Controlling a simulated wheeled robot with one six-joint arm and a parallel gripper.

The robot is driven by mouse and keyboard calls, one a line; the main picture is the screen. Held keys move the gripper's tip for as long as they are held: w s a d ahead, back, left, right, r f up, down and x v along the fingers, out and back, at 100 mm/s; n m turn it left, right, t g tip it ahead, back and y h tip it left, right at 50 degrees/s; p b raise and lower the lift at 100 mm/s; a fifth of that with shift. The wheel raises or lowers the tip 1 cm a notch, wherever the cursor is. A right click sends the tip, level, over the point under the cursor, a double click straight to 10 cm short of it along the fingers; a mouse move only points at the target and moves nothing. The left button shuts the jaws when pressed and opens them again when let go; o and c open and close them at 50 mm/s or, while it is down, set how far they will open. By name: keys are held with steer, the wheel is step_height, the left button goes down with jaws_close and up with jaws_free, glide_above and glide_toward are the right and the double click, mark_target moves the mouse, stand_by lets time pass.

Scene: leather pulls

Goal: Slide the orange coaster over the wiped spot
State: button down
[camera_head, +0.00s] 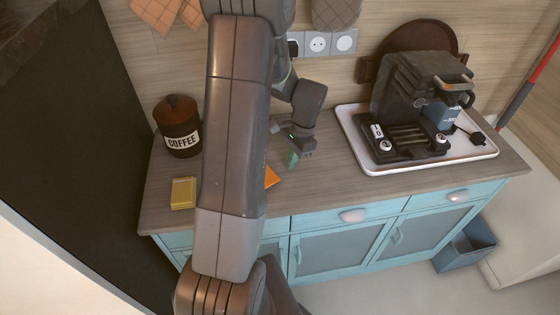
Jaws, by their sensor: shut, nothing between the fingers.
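The orange coaster (271,177) lies on the wooden countertop, and only its right part shows beside my arm, which hides the rest. My gripper (292,160) points down just behind and to the right of the coaster's visible part. It is shut, with nothing held. A small green piece shows at its lower end, and I cannot tell whether it touches the counter. The wiped spot cannot be made out; part of the counter is behind my arm.
A yellow block, perhaps a sponge (183,193), lies at the counter's front left, with a coffee canister (180,128) behind it. A white tray (432,166) with a coffee machine (420,90) stands at right. The counter (325,182) between coaster and tray is clear.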

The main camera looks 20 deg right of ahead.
mark_target(271, 172)
steer(key=shift+s+a+r+p, duration=0.1)
steer(key=shift+a+p, duration=0.1)
steer(key=shift+a, duration=0.75)
steer(key=shift+s+a+r+p, duration=0.1)
steer(key=shift+a+p, duration=0.05)
steer(key=shift+a, duration=0.75)
steer(key=shift+s+a, duration=0.2)
steer(key=shift+a, duration=1.45)
steer(key=shift+d, duration=0.15)
